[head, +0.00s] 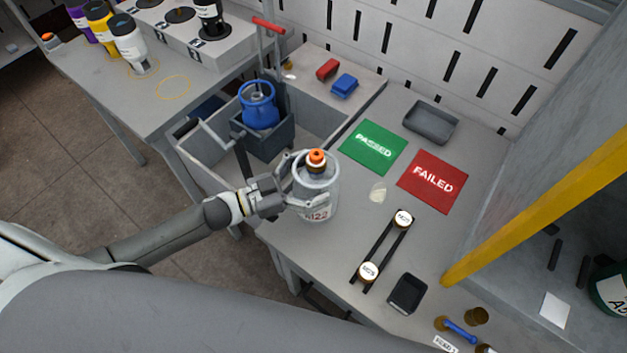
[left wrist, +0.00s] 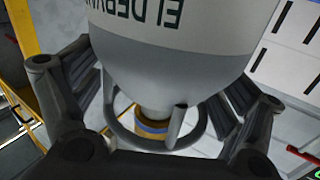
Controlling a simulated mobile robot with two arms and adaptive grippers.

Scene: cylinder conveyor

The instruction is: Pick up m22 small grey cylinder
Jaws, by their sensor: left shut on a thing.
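The small grey cylinder marked 122 or M22 (head: 318,192), with an orange cap on top, is upright near the left edge of the grey table in the head view. My left gripper (head: 304,188) comes from the left and its fingers are closed around the cylinder's collar. In the left wrist view the cylinder (left wrist: 175,45) fills the upper middle, with upside-down lettering, between the two fingers of the gripper (left wrist: 155,125). I cannot tell whether its base touches the table. My right gripper is not in view.
A green PASSED mat (head: 373,147) and a red FAILED mat (head: 432,181) lie to the right. A black-railed stand (head: 383,249) and a dark tray (head: 407,293) are in front. A blue cylinder (head: 258,106) stands in a sunken bay behind. A yellow post (head: 540,205) rises at right.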

